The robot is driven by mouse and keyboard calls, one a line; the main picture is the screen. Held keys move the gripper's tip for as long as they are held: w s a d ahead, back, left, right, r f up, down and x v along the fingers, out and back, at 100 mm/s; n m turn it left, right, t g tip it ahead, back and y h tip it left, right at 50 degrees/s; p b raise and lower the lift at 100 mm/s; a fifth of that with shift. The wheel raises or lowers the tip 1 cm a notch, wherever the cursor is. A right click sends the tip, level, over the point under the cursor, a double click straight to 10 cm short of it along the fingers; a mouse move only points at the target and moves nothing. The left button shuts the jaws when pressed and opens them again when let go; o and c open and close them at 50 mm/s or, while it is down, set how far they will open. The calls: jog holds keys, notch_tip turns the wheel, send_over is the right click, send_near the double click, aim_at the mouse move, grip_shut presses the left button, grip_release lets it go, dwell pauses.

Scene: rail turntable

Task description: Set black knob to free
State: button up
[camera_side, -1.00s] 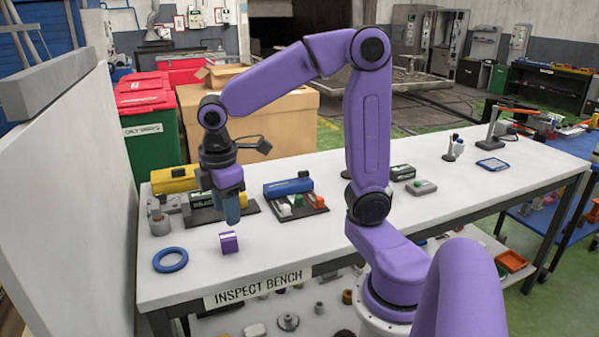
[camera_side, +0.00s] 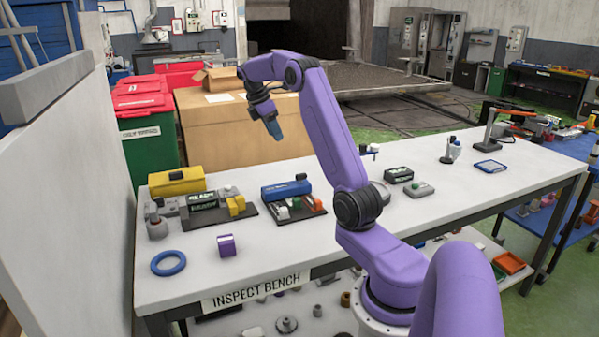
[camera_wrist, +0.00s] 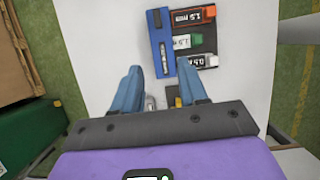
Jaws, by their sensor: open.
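No part is clearly readable as the black knob or its free mark. A small dark piece sits on the yellow box (camera_side: 172,184), and another on the blue box (camera_side: 280,191); I cannot tell whether either is the knob. My gripper (camera_side: 274,128) is raised above the back of the bench, pointing down and tilted. In the wrist view its two blue fingers (camera_wrist: 160,75) are apart with nothing held between them. Ahead of them lies the dark tray with the blue box (camera_wrist: 160,48) and labelled orange, white and green pieces (camera_wrist: 185,42).
A display unit (camera_side: 203,201) and yellow blocks (camera_side: 236,206) stand left of the blue box. A cardboard box (camera_side: 235,135) stands behind the bench. The bench's front middle is clear.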

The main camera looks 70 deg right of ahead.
jog(key=s+d, duration=0.1)
jog(key=d, duration=0.1)
send_near(301, 174)
jog(key=x, duration=0.8)
jog(key=shift+d+f, duration=0.15)
jog(key=shift+f, duration=0.15)
grip_shut()
